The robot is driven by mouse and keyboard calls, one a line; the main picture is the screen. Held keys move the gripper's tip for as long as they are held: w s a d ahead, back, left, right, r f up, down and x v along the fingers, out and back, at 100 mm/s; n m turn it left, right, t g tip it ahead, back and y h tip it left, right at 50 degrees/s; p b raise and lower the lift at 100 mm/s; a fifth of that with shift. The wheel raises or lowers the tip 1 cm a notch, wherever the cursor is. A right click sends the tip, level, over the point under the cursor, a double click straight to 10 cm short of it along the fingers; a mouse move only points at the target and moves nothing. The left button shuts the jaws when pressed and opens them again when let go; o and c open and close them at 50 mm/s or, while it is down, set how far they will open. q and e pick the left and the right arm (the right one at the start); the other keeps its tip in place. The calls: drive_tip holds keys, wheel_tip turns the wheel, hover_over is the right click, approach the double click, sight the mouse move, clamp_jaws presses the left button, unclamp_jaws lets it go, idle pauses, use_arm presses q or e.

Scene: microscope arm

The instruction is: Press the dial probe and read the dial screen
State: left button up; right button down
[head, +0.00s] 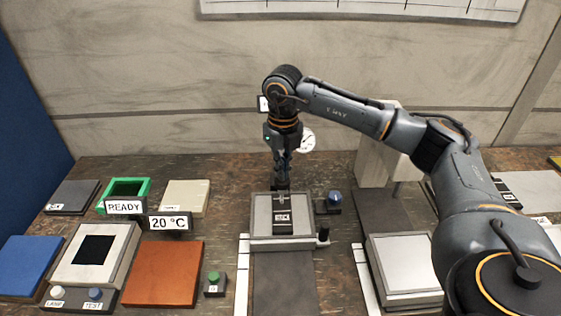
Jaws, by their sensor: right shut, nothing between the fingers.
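My right gripper (282,184) is shut and empty. It points down just above or at the far edge of a grey stage (308,241), and I cannot tell whether it touches anything. A white round dial face (308,140) shows partly behind the gripper's wrist. Its reading is too small to make out, and its probe is hidden behind the gripper. A dark block (283,222) with a white label lies on the stage. My left gripper is out of view.
A blue knob (335,198) stands right of the stage. To the left are a green-rimmed tray (146,190), "READY" (125,207) and "20 °C" (170,223) signs, an orange plate (163,274) and a green button (214,278). A light plate (405,264) lies at right.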

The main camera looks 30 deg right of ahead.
sight(283, 185)
drive_tip(key=shift+f+b, duration=1.5)
drive_tip(key=shift+f, duration=0.8)
drive_tip(key=shift+s+f, duration=0.1)
drive_tip(key=shift+f, duration=0.1)
drive_tip(key=shift+r, duration=0.1)
drive_tip(key=shift+s+a, duration=0.1)
drive_tip(key=shift+s, duration=0.05)
drive_tip(key=shift+w+r+p, duration=0.2)
drive_tip(key=shift+r+p, duration=0.4)
drive_tip(key=shift+r, duration=0.2)
drive_tip(key=shift+r+p, duration=1.3)
drive_tip(key=shift+r, duration=0.9)
